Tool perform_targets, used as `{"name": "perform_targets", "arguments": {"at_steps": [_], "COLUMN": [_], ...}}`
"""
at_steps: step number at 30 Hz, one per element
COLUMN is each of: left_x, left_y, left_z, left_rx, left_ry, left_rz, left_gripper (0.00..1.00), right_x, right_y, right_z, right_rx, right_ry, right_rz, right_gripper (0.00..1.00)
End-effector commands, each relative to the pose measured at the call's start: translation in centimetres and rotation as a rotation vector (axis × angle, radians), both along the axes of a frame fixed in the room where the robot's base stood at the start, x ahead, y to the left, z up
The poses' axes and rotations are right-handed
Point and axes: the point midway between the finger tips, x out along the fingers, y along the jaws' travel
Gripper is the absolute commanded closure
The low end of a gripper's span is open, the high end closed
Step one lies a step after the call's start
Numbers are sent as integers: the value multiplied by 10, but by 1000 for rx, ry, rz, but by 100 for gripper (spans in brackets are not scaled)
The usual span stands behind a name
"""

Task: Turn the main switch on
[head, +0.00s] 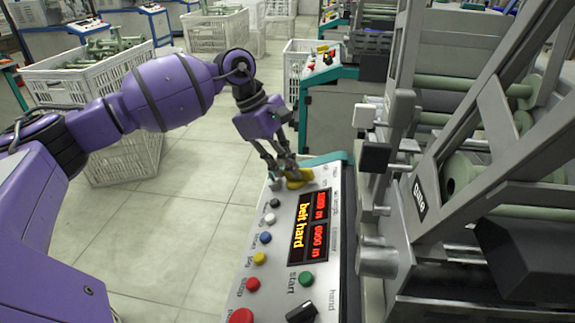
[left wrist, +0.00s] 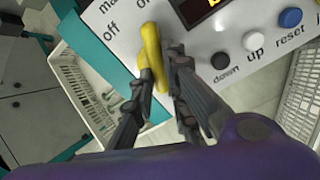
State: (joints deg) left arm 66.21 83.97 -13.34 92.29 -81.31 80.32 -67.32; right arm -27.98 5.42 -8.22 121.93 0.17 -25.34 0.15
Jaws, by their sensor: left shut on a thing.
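The main switch (head: 299,178) is a yellow handle at the far end of the control panel (head: 323,283). It also shows in the left wrist view (left wrist: 152,55), beside printed "off" and "on" labels. My left gripper (head: 288,172) reaches down to it from above. In the left wrist view its fingers (left wrist: 158,85) stand on either side of the yellow handle, shut on it. The fingers cover part of the handle's lower end. My right gripper is in neither view.
Coloured buttons line the panel's left side, with a red button (head: 241,316) nearest. The winding machine (head: 470,150) stands close on the right. White crates (head: 85,75) stand at the back left; open floor lies left of the panel.

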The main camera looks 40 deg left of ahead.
Motion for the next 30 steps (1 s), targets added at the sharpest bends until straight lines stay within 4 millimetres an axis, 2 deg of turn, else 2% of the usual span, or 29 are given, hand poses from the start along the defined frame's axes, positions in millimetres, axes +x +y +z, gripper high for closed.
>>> {"name": "perform_targets", "arguments": {"at_steps": [9,23,24,28,30], "left_x": [0,1,1,1,1], "left_y": [1,1,1,1,0], "left_z": [0,0,0,0,0], "left_rx": [20,24,23,23,23], "left_ry": [-37,-44,-44,-44,-43], "left_rz": [-89,-105,-105,-104,-103], "left_gripper": [100,100,85,68,67], "right_x": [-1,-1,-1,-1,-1], "right_y": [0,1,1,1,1], "right_z": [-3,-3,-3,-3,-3], "right_rx": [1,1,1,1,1], "right_ry": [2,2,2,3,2], "right_rz": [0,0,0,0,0], "right_gripper": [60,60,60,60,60]}}
